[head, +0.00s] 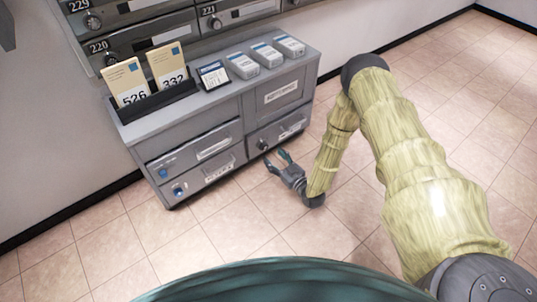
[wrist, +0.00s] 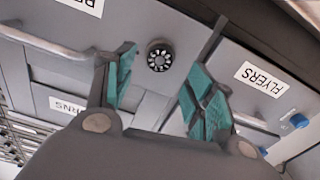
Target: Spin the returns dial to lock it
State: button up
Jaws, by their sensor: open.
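The dial is a small round black knob with pale marks around its face. It sits on the front of the grey cabinet's lower right section in the head view (head: 262,144) and shows face-on in the wrist view (wrist: 159,57). My gripper (head: 276,158) is low in front of the cabinet, pointing at the dial. In the wrist view the teal-padded fingers (wrist: 164,72) are spread with nothing between them, and the dial appears in the gap beyond the tips. They look apart from it. The dial's marks are too small to read.
The grey cabinet (head: 190,133) has handled drawers, a FLYERS label (wrist: 263,76) and blue knobs (head: 178,190). On top stand numbered envelopes (head: 127,83), a small sign (head: 212,74) and grey boxes (head: 242,65). Mailboxes (head: 150,32) hang above. Tiled floor (head: 330,235) around is clear.

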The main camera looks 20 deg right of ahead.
aim_at(265, 148)
jog(key=shift+b+x, duration=0.7)
jog(key=shift+x, duration=1.6)
jog(key=shift+c, duration=0.5)
jog(key=c, duration=1)
